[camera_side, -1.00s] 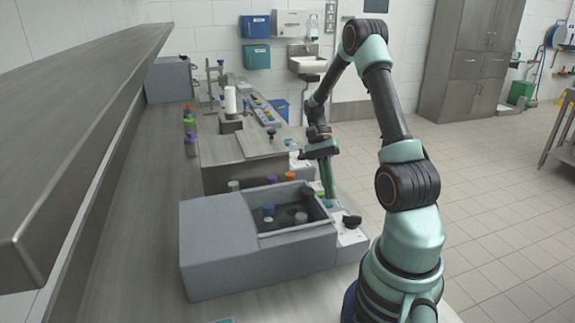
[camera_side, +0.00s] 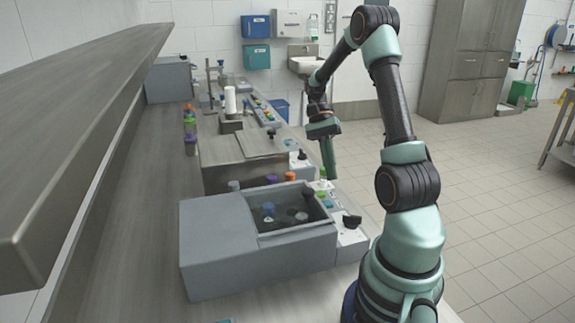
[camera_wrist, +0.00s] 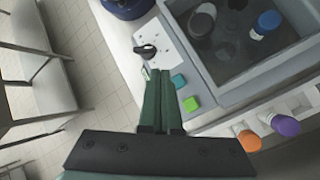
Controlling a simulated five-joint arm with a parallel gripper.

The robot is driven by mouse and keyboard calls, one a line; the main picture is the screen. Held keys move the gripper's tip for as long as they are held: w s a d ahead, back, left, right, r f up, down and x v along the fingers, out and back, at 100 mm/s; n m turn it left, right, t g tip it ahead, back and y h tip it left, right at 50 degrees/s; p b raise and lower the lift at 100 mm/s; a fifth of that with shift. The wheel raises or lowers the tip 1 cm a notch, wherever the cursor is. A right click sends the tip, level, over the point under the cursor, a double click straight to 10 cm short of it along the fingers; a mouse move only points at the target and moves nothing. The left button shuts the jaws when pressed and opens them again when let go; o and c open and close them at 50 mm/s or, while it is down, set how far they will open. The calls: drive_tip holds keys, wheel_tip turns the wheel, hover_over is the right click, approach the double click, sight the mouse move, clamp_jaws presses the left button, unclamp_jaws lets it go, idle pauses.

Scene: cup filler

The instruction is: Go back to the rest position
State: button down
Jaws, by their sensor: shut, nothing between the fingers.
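My gripper (camera_side: 332,178) hangs pointing down above the front control strip, to the right of the grey basin machine. It is shut and empty. In the wrist view the gripper's green fingers (camera_wrist: 163,85) lie together, with a green button (camera_wrist: 191,103) and a teal button (camera_wrist: 178,81) just to their right. My arm is bent high, with the wrist above the counter's front edge.
The grey machine (camera_side: 220,250) has an open basin holding a blue-capped bottle (camera_side: 268,209). A black knob (camera_side: 351,221) sits on its white panel. Orange (camera_side: 290,176) and purple (camera_side: 272,180) caps stand behind it. Open floor (camera_side: 490,230) lies to the right.

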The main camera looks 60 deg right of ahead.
drive_tip(key=shift+r, duration=0.2)
drive_tip(key=w+a+r+n+t+h, duration=0.2)
drive_tip(key=a+r+n+t, duration=0.3)
drive_tip(key=a+n, duration=0.3)
drive_tip(key=w+a+r+n+t+h, duration=0.3)
drive_tip(key=a+n, duration=0.6)
drive_tip(key=a, duration=0.6)
wheel_tip(320, 180, up, 2)
drive_tip(key=w+t, duration=0.2)
drive_tip(key=shift+w+t, duration=0.15)
drive_tip(key=shift+t, duration=0.15)
